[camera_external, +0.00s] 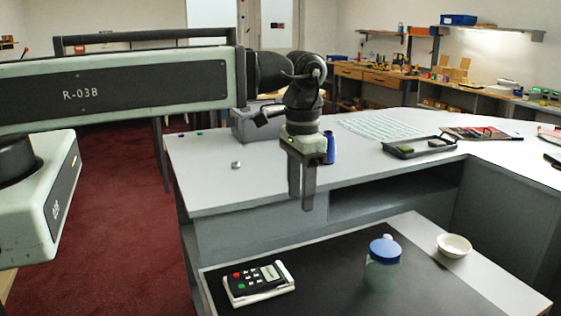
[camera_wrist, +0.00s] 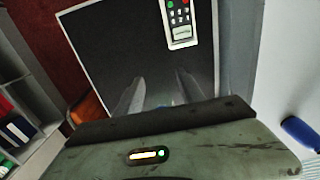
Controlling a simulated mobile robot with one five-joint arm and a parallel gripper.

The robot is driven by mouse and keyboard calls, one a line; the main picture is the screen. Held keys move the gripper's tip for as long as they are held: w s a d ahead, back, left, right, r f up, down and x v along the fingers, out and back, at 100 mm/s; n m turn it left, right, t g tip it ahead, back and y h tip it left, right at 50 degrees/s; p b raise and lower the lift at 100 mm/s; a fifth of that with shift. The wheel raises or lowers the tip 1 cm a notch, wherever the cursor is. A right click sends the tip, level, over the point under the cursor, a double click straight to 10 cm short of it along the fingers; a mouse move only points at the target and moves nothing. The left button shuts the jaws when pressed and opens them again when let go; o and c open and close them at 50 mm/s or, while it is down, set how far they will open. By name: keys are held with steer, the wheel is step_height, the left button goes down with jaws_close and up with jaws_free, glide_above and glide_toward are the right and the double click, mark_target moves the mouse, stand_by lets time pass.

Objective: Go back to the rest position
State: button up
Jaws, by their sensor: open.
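My gripper (camera_external: 307,188) hangs from my outstretched arm with its fingers pointing down, in front of the edge of the higher grey counter. It holds nothing that I can see. In the wrist view my gripper's two fingers (camera_wrist: 160,90) stand apart over the dark mat. Below and left of it lies a white keypad device (camera_external: 259,283) with red and green keys, which also shows in the wrist view (camera_wrist: 178,22). Below and right of it stands a jar with a blue lid (camera_external: 384,249).
A dark mat (camera_external: 330,275) covers much of the lower counter, with a white bowl (camera_external: 454,245) at its right. The higher counter (camera_external: 215,180) carries a blue spool (camera_external: 329,147), a grey bin (camera_external: 240,124) and a dark tray (camera_external: 420,149). Red carpet lies at the left.

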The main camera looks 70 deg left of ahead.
steer(key=shift+w, duration=0.1)
step_height(320, 180, down, 10)
steer(key=b, duration=1)
steer(key=shift+f, duration=0.25)
